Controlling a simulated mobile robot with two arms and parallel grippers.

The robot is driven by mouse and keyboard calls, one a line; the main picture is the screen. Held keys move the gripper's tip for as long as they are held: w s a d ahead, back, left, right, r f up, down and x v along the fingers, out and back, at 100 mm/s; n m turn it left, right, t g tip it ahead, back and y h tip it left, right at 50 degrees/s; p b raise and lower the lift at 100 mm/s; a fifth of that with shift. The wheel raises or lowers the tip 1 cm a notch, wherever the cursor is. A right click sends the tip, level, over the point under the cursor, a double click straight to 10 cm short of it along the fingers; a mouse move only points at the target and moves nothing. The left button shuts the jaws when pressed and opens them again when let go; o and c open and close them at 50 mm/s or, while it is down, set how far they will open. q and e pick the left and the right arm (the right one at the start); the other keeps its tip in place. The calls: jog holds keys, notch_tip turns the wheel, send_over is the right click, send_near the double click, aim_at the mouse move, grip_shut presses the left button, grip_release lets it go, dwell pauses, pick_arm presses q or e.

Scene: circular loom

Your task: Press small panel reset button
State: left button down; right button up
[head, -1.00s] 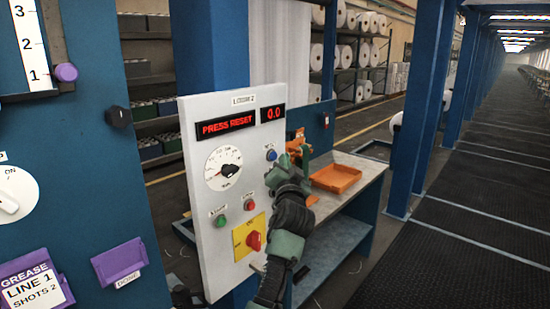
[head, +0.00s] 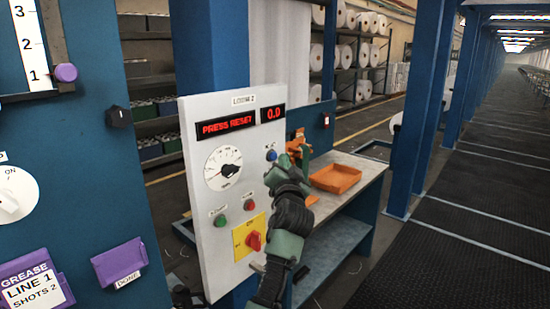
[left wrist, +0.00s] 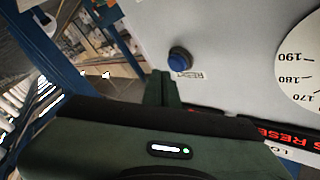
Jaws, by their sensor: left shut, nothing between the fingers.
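The small white panel (head: 243,122) has a red display (head: 227,126) reading PRESS RESET and a second one (head: 273,113) reading 0.0. The blue reset button (head: 271,155) sits near the panel's right edge; it also shows in the left wrist view (left wrist: 180,60) with a label beside it. My left gripper (head: 282,163) is shut and empty, close below and right of the button in the head view. In the left wrist view its fingertips (left wrist: 163,77) are beside the button, apart from it in the picture. I cannot tell the depth gap. My right gripper is not seen.
The panel also carries a dial (head: 223,168), a green button (head: 221,220), a red button (head: 249,205) and a red knob on a yellow plate (head: 252,240). A bench with an orange tray (head: 335,178) stands right behind my arm. A purple holder (head: 119,262) is at left.

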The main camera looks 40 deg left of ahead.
pick_arm(q)
jog(key=shift+a, duration=0.35)
jog(key=shift+a+r, duration=0.1)
jog(key=shift+a, duration=0.35)
dwell(0.6)
jog(key=shift+d, duration=0.85)
jog(key=shift+s+d+b, duration=0.15)
jog(key=shift+d+b, duration=0.3)
jog(key=shift+d, duration=0.8)
jog(key=shift+s+d+b, duration=0.1)
jog(key=shift+d+b, duration=0.35)
jog(key=shift+d, duration=0.8)
jog(key=shift+f, duration=0.2)
